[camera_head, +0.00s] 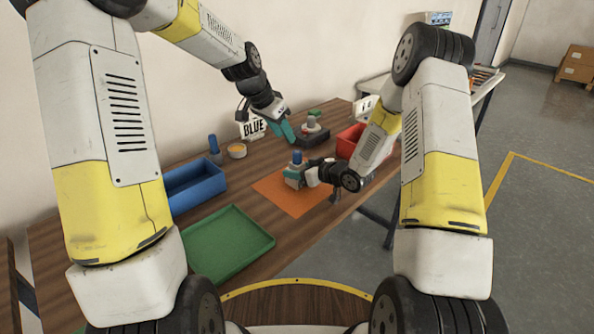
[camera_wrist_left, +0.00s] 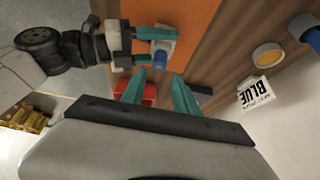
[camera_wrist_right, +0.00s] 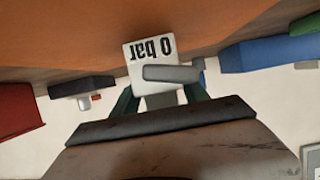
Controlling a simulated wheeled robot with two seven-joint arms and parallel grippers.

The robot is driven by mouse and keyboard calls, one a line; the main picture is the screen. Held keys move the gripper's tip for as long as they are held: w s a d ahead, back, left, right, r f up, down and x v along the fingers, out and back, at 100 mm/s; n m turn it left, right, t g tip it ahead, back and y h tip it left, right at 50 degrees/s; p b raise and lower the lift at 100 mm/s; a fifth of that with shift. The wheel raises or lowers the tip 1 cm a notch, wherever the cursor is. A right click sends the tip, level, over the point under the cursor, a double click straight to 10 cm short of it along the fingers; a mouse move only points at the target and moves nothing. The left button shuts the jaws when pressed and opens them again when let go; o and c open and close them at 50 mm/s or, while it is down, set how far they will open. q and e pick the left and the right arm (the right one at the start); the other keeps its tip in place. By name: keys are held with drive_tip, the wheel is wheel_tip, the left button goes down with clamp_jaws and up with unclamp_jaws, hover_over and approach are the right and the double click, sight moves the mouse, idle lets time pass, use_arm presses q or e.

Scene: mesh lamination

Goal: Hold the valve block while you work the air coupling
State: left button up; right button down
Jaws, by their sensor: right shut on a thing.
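The valve block (camera_head: 295,172) stands on the orange mat (camera_head: 290,203) with a blue part on top, perhaps the air coupling (camera_head: 297,157). My right gripper (camera_head: 305,177) is shut on the block from the right. In the right wrist view, the block's white face (camera_wrist_right: 142,55) reads "0 bar" upside down, with a grey bar (camera_wrist_right: 172,73) across it. My left gripper (camera_head: 286,131) is above and behind the block, its fingers apart and empty. The left wrist view shows the block (camera_wrist_left: 163,48) and blue part (camera_wrist_left: 160,61) beyond those fingers.
A dark fixture (camera_head: 313,138) with a grey and green piece and a red bin (camera_head: 347,146) are behind. A "BLUE" sign (camera_head: 253,128), round container (camera_head: 237,151) and blue cylinder (camera_head: 214,148) stand at back left. A blue bin (camera_head: 195,190) and green tray (camera_head: 228,245) are nearer.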

sight(297, 152)
use_arm(q)
drive_tip(key=o, duration=0.3)
drive_tip(key=shift+o, duration=0.4)
drive_tip(key=shift+w+d, duration=0.1)
drive_tip(key=shift+w, duration=0.05)
drive_tip(key=w+d+n+g, duration=0.1)
drive_tip(key=n, duration=0.1)
drive_tip(key=w+d+n+g+y, duration=0.1)
drive_tip(key=n, duration=0.1)
drive_tip(key=w+d+r+n+g+y, duration=0.1)
drive_tip(key=n, duration=0.1)
drive_tip(key=shift+w, duration=0.25)
drive_tip(key=f+n, duration=0.1)
drive_tip(key=f, duration=0.2)
drive_tip(key=f+n+y, duration=0.1)
drive_tip(key=f, duration=0.3)
drive_tip(key=d+f+n+g+y, duration=0.1)
drive_tip(key=f, duration=0.2)
drive_tip(key=shift+f, duration=0.25)
drive_tip(key=shift+c, duration=0.4)
